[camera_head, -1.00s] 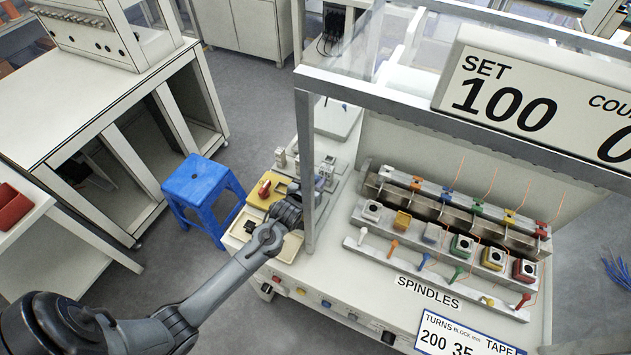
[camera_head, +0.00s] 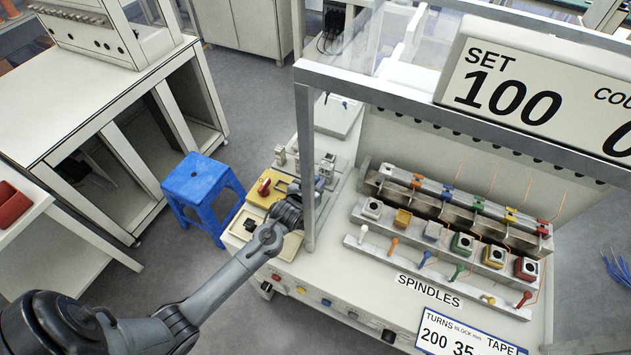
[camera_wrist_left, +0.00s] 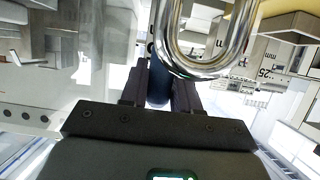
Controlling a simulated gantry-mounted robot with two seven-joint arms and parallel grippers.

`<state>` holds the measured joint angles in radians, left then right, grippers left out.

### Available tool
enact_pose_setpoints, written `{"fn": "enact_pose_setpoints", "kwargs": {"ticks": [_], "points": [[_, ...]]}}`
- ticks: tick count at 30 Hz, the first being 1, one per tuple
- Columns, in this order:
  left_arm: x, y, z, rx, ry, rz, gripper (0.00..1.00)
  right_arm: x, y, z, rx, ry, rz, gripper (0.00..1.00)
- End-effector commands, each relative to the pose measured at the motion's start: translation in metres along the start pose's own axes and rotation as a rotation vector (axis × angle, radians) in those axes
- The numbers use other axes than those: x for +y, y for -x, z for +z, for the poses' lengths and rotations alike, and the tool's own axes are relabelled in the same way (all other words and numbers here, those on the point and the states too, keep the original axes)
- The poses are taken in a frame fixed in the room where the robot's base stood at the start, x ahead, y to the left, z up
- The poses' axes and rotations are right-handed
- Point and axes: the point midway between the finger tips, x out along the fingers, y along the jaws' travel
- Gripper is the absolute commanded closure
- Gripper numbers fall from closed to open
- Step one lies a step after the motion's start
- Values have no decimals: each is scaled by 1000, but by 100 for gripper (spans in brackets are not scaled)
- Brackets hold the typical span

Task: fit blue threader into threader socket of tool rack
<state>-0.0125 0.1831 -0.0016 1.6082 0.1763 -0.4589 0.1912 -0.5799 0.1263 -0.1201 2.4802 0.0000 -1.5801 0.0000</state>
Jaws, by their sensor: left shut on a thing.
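My left gripper (camera_head: 301,192) is over the left end of the white workbench, beside the frame post. In the left wrist view the left gripper (camera_wrist_left: 160,92) is shut on a dark blue rod-like piece, the blue threader (camera_wrist_left: 158,80). Only part of it shows between the fingers. A small bluish bit of the threader (camera_head: 320,184) shows by the fingertips in the head view. I cannot pick out the tool rack's threader socket in either view. My right gripper is not in view.
A curved chrome bar (camera_wrist_left: 208,62) crosses close above the fingers in the wrist view. The upright frame post (camera_head: 305,165) stands right beside the gripper. A yellow block (camera_head: 268,188) and a shallow tray (camera_head: 290,246) are near it. A blue stool (camera_head: 200,185) stands left.

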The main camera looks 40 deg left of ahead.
Motion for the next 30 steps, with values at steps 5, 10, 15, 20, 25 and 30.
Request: {"fn": "enact_pose_setpoints", "kwargs": {"ticks": [5,10,15,20,25,30], "points": [[0,-1,3,0,0,0,99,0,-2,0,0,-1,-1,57],[0,-2,5,0,0,0,99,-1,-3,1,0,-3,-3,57],[0,-3,7,0,0,0,99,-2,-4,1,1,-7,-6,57],[0,-4,10,0,0,0,99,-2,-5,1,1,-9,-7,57],[0,-5,12,0,0,0,99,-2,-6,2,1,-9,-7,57],[0,-6,14,0,0,0,99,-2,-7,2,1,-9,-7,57]]}}
